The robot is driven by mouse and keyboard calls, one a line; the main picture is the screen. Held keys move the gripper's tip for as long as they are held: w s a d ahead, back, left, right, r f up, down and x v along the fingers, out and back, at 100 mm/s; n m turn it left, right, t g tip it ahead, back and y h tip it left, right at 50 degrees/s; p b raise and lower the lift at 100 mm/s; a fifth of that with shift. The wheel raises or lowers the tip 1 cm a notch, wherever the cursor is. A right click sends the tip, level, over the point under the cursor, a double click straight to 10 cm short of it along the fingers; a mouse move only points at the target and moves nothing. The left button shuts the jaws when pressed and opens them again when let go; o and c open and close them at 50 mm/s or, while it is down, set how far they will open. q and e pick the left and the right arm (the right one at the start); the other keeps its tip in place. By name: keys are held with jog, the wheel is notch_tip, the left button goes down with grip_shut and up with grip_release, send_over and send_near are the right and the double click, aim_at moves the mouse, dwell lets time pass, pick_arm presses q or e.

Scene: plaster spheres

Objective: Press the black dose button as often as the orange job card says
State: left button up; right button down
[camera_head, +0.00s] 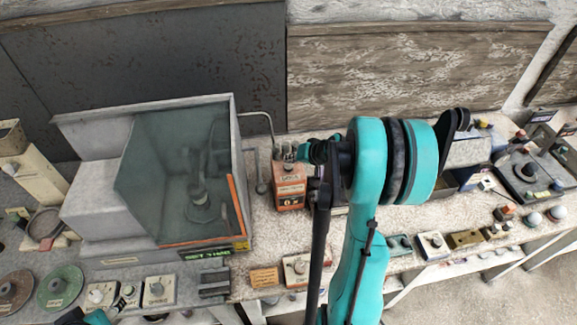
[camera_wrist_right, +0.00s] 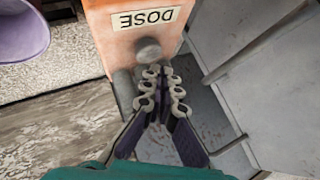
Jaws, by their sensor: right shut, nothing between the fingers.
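The orange dose box (camera_head: 290,187) stands right of the glass-fronted cabinet in the head view. In the right wrist view its DOSE label (camera_wrist_right: 144,18) is upside down, and the dark round dose button (camera_wrist_right: 148,48) is below it. My right gripper (camera_wrist_right: 161,78) is shut and empty, its fingertips close to the button; I cannot tell whether they touch it. Part of my left arm shows at bottom left.
The cabinet (camera_head: 185,180) is large, with a bent pipe (camera_head: 262,117) beside it. A purple rounded thing (camera_wrist_right: 22,32) is at the wrist view's upper left.

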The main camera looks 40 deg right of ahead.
aim_at(290, 167)
jog(key=shift+f, duration=0.15)
dwell(0.5)
jog(key=shift+f+b, duration=0.3)
jog(key=shift+b, duration=0.2)
jog(key=shift+f+b, duration=0.55)
dwell(0.5)
jog(key=shift+r, duration=0.2)
jog(key=shift+r+p, duration=0.7)
jog(key=shift+r, duration=0.1)
jog(key=shift+r+p, duration=1.85)
jog(key=shift+r, duration=0.7)
